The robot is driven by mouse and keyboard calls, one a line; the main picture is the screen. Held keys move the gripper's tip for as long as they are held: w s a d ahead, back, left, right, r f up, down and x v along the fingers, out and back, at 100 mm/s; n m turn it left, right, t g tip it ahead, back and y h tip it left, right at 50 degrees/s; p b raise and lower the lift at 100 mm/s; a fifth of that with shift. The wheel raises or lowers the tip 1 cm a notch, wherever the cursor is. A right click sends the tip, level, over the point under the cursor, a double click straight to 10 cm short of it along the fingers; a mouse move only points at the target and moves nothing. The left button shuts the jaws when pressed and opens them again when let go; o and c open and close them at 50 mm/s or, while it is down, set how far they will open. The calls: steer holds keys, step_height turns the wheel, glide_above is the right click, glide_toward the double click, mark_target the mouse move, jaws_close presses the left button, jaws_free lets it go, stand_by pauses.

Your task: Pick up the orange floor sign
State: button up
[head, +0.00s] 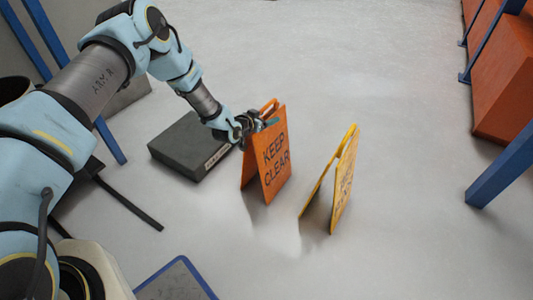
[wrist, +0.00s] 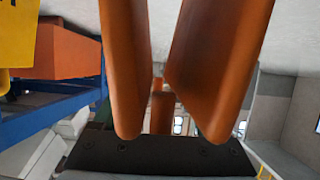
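The orange floor sign (head: 267,160) stands upright as an A-frame, with "KEEP CLEAR" on its face. My gripper (head: 265,123) is at its top edge, beside the handle. In the wrist view, orange parts of what looks like the sign (wrist: 205,60) fill the middle, very close to the dark gripper body. The fingers cannot be made out there, and the head view is too small to tell whether they are closed on the sign.
A yellow floor sign (head: 344,185) stands just right of the orange one. A dark grey block (head: 185,145) lies on the floor behind my gripper to the left. Orange machinery (head: 500,85) and a blue post (head: 503,165) are at right. The floor between is clear.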

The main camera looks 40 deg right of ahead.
jaws_close()
stand_by(0.4)
steer(key=shift+r, duration=0.1)
stand_by(0.6)
